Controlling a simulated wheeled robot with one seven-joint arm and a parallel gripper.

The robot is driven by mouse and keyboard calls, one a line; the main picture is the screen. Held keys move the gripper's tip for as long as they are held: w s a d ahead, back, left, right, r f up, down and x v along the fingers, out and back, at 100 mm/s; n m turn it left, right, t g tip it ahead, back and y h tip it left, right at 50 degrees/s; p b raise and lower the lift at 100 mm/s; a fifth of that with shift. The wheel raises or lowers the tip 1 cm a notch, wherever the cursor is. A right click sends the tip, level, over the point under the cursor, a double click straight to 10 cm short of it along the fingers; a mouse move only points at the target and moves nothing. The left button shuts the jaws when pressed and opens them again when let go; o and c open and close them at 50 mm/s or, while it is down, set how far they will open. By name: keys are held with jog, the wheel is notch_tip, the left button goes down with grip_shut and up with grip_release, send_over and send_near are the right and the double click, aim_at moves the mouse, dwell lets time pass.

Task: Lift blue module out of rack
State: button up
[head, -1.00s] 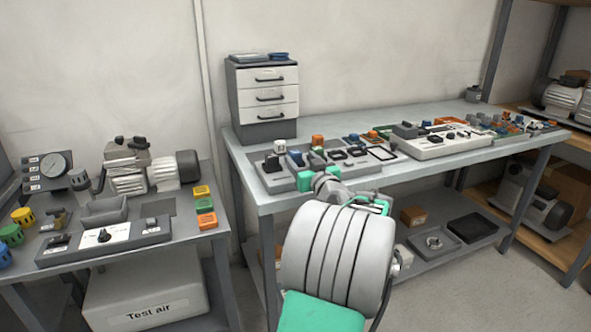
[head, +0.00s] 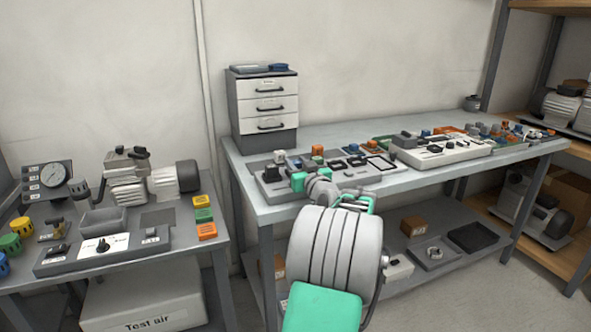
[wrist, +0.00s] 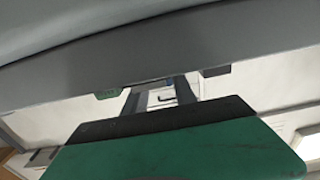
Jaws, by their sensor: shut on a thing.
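The rack (head: 268,188) is a low grey tray at the left front of the long bench in the head view, with small white, orange and dark parts standing in it. My gripper (head: 299,181) is at the rack's front edge and mostly covered by my own wrist. It is shut on the blue module, of which only a little blue shows at the teal fingers; whether it is clear of its slot I cannot tell. In the wrist view the dark fingers of my gripper (wrist: 158,93) reach up to a wide grey bar that hides their tips.
A drawer cabinet (head: 265,108) stands behind the rack. To its right lie a white tray (head: 440,150) and several small parts. A bench with a gauge panel (head: 48,184) is at left. Boxes and a dark tray (head: 472,237) are on the lower shelf.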

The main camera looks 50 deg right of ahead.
grip_shut()
jog(key=shift+r, duration=0.1)
